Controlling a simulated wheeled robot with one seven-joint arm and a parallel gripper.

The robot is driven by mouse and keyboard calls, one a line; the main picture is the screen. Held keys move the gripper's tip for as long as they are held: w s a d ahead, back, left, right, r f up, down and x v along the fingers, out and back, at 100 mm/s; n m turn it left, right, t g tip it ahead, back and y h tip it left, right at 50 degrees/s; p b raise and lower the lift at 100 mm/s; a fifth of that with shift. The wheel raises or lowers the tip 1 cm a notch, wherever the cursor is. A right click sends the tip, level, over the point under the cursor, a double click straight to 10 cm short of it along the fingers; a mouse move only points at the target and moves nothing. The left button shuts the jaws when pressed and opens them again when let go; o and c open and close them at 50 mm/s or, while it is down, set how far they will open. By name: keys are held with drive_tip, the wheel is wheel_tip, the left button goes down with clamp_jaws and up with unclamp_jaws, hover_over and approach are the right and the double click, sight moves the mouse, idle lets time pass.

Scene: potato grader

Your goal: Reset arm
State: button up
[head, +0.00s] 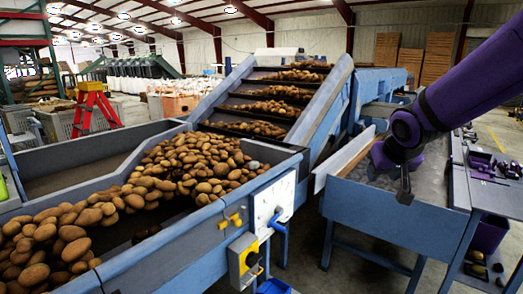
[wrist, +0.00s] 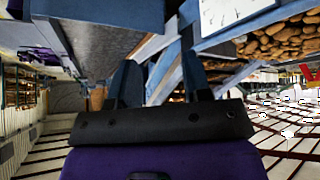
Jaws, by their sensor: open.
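My purple arm (head: 465,80) reaches in from the upper right of the head view and bends at a dark joint over the blue-sided table on the right. My gripper shows in the wrist view (wrist: 157,72), its two dark fingers apart with nothing between them. The wrist picture is rolled over, with the ceiling at the lower right.
A blue hopper (head: 75,151) full of potatoes (head: 190,165) stands left of the arm, with an inclined conveyor (head: 333,98) behind it. The blue-sided table (head: 395,218) lies under the arm. A dark side table (head: 497,192) with small purple items stands right.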

drive_tip(key=s+r+g, duration=0.1)
drive_tip(key=s+r, duration=0.2)
drive_tip(key=s, duration=1)
drive_tip(key=s+d+r+g, duration=0.1)
drive_tip(key=s+r, duration=0.2)
drive_tip(key=s, duration=1)
drive_tip(key=shift+d+r+y, duration=0.3)
drive_tip(key=shift+r+y, duration=0.05)
drive_tip(key=shift+y, duration=0.05)
drive_tip(key=shift+a, duration=0.1)
